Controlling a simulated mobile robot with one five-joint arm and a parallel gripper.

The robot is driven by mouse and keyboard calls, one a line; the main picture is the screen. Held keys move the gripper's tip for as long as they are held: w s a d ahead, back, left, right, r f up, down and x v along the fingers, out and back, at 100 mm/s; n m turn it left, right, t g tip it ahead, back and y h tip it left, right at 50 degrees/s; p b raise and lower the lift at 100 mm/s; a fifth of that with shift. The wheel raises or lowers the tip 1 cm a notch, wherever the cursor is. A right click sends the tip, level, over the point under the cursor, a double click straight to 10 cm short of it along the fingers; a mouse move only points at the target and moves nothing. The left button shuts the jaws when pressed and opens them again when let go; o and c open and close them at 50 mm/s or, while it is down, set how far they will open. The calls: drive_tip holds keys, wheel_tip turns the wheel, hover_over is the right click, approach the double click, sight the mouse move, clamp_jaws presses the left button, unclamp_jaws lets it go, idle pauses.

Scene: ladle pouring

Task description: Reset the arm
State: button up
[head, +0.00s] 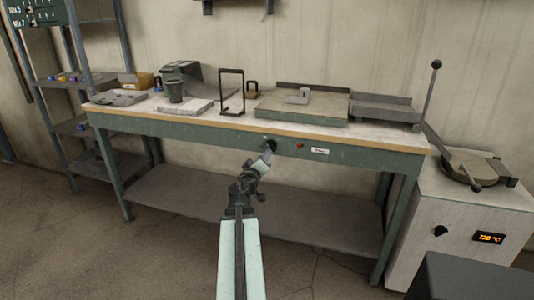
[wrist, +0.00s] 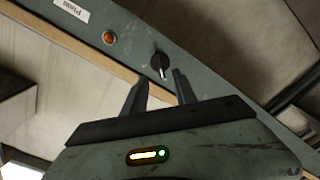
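My arm reaches forward from the bottom of the head view toward the front panel of the green workbench (head: 200,135). My gripper (head: 268,150) is close to a black rotary knob (head: 271,144) on that panel. In the wrist view the two dark fingers of my gripper (wrist: 159,76) stand apart with nothing between them. The knob (wrist: 158,62) shows just beyond the fingertips. I cannot tell the exact gap from fingers to knob.
An orange lamp (head: 299,146) and a white label (head: 320,151) sit right of the knob. A furnace (head: 455,220) reading 720 °C stands right, shelves (head: 72,85) left.

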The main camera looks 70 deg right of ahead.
drive_tip(key=shift+a, duration=0.3)
